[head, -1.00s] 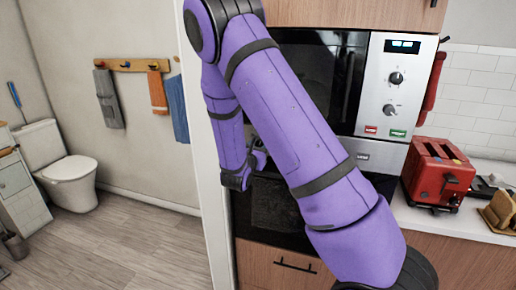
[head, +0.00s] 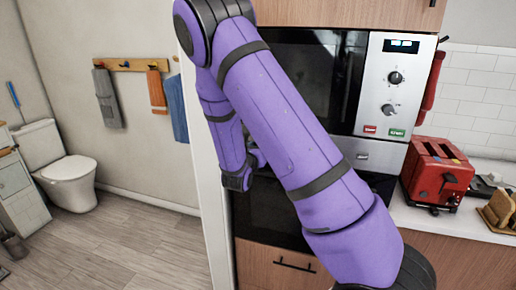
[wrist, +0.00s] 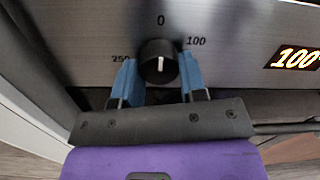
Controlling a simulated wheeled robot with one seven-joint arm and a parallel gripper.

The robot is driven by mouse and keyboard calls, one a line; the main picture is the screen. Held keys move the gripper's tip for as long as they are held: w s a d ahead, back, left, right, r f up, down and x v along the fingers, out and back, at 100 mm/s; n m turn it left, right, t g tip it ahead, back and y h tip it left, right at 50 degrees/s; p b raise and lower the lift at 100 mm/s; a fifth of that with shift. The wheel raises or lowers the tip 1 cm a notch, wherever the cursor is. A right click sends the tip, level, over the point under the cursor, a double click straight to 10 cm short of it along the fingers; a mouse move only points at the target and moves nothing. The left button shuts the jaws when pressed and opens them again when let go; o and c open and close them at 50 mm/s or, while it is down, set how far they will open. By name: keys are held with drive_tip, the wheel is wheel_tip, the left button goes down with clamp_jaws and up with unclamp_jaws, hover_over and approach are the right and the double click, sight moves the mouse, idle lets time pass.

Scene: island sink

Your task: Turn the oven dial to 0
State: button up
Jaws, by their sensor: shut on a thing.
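The oven dial (wrist: 158,50) is a round black knob with a white line on its face, on a brushed metal panel in the wrist view. The white line stands close to vertical in the picture. A 0 is printed above the dial, 250 to its left and 100 to its right. My gripper (wrist: 158,68) has its two blue fingers on either side of the dial, shut on it. A lit display (wrist: 297,58) at the right shows 100 in orange, cut by the picture's edge. In the head view my arm hides the dial and fingers.
The microwave (head: 390,75) with two knobs sits above the oven (head: 268,213). A red toaster (head: 437,172) stands on the counter at right. A wooden drawer with a dark handle (head: 295,265) is below. Open floor (head: 115,240) lies at left.

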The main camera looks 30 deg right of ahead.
drive_tip(key=o, duration=0.9)
drive_tip(key=v, duration=1)
drive_tip(key=shift+s+a, duration=0.25)
drive_tip(key=shift+a, duration=0.05)
